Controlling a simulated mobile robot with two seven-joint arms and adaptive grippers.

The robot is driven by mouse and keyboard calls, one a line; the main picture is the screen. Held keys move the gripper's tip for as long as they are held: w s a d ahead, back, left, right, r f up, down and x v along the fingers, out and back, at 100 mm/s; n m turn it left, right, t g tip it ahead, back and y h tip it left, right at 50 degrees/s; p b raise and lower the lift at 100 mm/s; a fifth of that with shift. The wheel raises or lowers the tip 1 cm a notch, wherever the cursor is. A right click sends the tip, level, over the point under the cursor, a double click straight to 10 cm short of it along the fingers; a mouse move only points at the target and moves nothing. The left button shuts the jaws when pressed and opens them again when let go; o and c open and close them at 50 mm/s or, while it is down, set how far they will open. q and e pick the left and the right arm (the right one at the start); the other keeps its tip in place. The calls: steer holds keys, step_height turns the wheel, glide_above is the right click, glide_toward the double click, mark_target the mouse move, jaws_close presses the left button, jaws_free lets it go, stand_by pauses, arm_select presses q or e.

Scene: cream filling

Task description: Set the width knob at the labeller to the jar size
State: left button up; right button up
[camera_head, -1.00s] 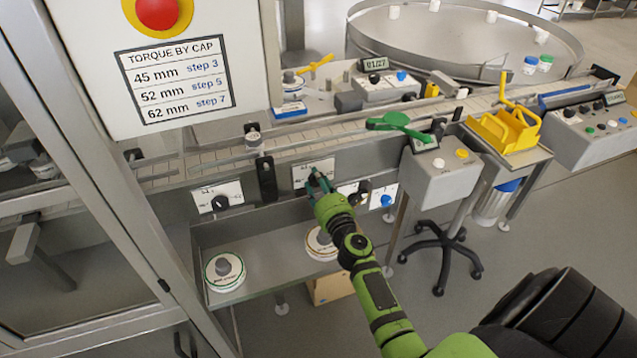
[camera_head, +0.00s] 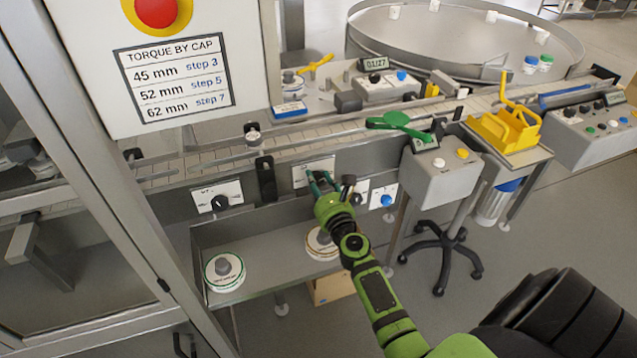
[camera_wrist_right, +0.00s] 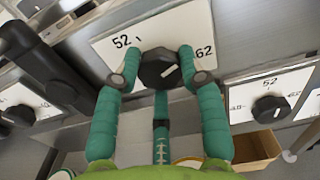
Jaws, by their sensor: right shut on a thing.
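The width knob (camera_wrist_right: 154,66) is a dark knob with a short slanted white mark. It sits on a white dial plate (camera_wrist_right: 115,48) on the front of the conveyor; 52 shows on the plate's left and 62 on its right. My right gripper (camera_wrist_right: 157,68) is shut on the knob, a teal finger on each side of it. In the head view the right gripper (camera_head: 323,181) reaches the same plate (camera_head: 300,176), and hides the knob there. My left gripper is not in view.
Another dial (camera_head: 221,202) is to the left, and one with a black knob (camera_wrist_right: 271,108) to the right. A black bracket (camera_head: 265,180) stands left of the gripper. Below is a shelf with two white discs (camera_head: 224,281). A grey control box (camera_head: 440,180) stands to the right.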

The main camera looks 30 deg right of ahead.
steer(key=n, duration=0.4)
steer(key=shift+n, duration=0.3)
steer(key=n, duration=0.4)
steer(key=shift+n+p, duration=0.3)
steer(key=n, duration=0.3)
steer(key=shift+r+n+p, duration=0.1)
steer(key=shift+n+p, duration=0.2)
steer(key=shift+p, duration=0.05)
steer(key=n+p, duration=0.1)
steer(key=n, duration=0.3)
steer(key=shift+n, duration=0.3)
steer(key=n+p, duration=0.1)
steer(key=n, duration=0.3)
steer(key=shift+n, duration=0.3)
steer(key=n+p, duration=0.1)
steer(key=n, duration=0.3)
steer(key=shift+p, duration=0.35)
steer(key=n, duration=0.4)
steer(key=shift+p, duration=0.35)
steer(key=shift+n, duration=1.9)
